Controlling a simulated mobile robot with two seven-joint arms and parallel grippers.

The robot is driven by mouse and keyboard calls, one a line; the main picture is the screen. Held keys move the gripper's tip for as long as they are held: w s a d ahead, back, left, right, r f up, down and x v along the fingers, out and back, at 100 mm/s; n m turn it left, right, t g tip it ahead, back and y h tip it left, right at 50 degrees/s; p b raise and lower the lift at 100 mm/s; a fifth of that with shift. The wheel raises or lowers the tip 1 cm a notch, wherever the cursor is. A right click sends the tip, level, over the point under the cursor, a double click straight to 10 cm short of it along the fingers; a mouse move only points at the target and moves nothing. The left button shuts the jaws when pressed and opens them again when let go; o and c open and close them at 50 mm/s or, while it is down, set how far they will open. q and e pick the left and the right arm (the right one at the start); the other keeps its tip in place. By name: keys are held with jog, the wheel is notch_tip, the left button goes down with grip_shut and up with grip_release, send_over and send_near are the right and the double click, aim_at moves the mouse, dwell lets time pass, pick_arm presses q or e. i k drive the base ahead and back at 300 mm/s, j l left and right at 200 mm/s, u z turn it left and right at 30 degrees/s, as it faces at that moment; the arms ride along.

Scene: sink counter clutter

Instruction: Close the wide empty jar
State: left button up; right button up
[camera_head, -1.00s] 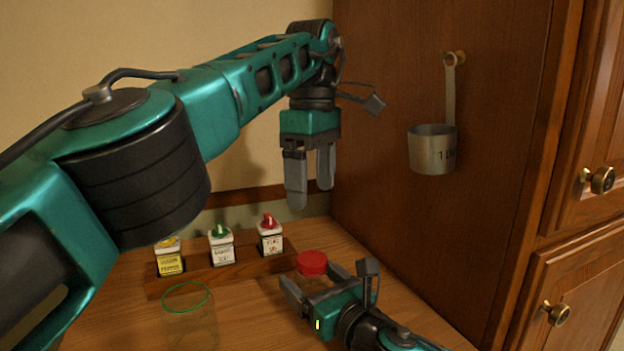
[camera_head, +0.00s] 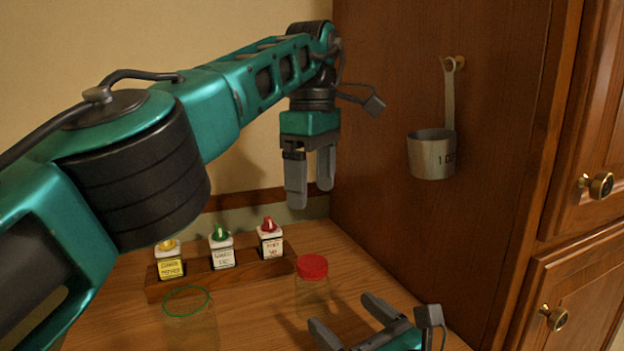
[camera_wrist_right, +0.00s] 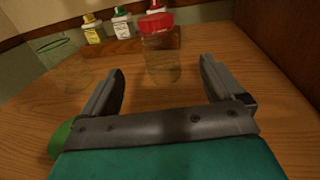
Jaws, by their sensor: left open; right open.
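A clear glass jar with a red lid (camera_head: 312,266) on top stands upright on the counter and looks empty; I cannot tell how tight the lid is. It also shows in the right wrist view (camera_wrist_right: 160,58), beyond my fingertips. A wider clear jar with a green rim (camera_head: 190,325) stands at the lower left with an open-looking top; it shows faintly in the wrist view (camera_wrist_right: 62,62). My right gripper (camera_head: 342,312) is open and empty, in front of the red-lidded jar and apart from it. My left gripper (camera_head: 311,192) is open and empty, pointing down above the counter.
A wooden rack (camera_head: 222,276) holds small bottles with yellow, green and red tops behind the jars. A green rounded object (camera_wrist_right: 60,138) shows beside my right gripper in the wrist view. A metal measuring cup (camera_head: 431,155) hangs on the cabinet side at right.

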aim_at(188, 315)
jog(key=k+l, duration=0.8)
